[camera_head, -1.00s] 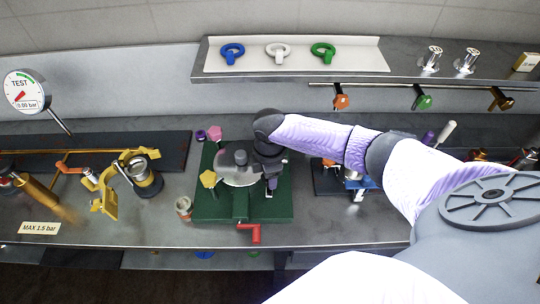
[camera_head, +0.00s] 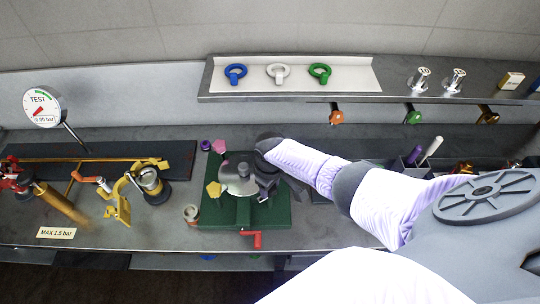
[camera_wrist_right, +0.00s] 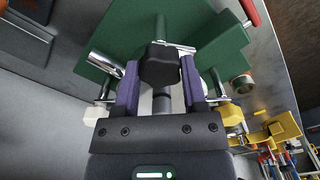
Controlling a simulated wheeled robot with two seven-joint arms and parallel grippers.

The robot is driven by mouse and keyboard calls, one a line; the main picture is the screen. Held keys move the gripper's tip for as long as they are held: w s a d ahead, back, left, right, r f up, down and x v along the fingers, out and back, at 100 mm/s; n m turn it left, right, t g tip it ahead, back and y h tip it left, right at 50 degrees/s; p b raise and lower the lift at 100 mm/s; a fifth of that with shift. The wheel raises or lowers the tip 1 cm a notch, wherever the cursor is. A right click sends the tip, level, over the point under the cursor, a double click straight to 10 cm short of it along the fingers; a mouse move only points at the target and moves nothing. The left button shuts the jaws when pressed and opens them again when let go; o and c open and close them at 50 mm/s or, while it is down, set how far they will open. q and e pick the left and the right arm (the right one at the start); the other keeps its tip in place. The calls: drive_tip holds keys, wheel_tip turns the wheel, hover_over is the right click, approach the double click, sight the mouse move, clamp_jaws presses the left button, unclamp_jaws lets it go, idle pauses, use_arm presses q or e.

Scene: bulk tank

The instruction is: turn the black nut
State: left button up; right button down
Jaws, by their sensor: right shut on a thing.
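The black nut (camera_wrist_right: 160,65) shows in the right wrist view as a dark, faceted knob between two purple fingers. My right gripper (camera_wrist_right: 160,78) is shut on it, one finger on each side. A grey shaft lies just below the nut in that view. In the head view my right gripper (camera_head: 267,184) reaches down over the green base plate (camera_head: 215,215), beside a silver dome (camera_head: 238,187). There the arm and gripper partly hide the fixture, and the grip itself is hard to make out. My left gripper is not in view.
A red handle (camera_head: 252,240) sticks out at the plate's front. A small cup (camera_head: 191,213) and a yellow knob (camera_head: 214,189) stand on the left. Yellow clamp parts (camera_head: 120,205) and a gauge (camera_head: 42,106) are farther left. A shelf with coloured rings (camera_head: 319,73) runs above.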

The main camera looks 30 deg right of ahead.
drive_tip(key=m+p, duration=0.1)
drive_tip(key=m, duration=0.2)
drive_tip(key=shift+r+m, duration=0.1)
drive_tip(key=shift+m, duration=0.2)
drive_tip(key=m+p, duration=0.1)
drive_tip(key=m, duration=0.2)
drive_tip(key=shift+m, duration=0.3)
drive_tip(key=m, duration=0.3)
drive_tip(key=shift+m+p, duration=0.3)
drive_tip(key=shift+p, duration=0.05)
drive_tip(key=shift+w+m, duration=0.1)
drive_tip(key=shift+m, duration=1.8)
drive_tip(key=shift+c, duration=0.7)
unclamp_jaws()
wheel_tip(320, 180, up, 10)
drive_tip(key=p, duration=0.8)
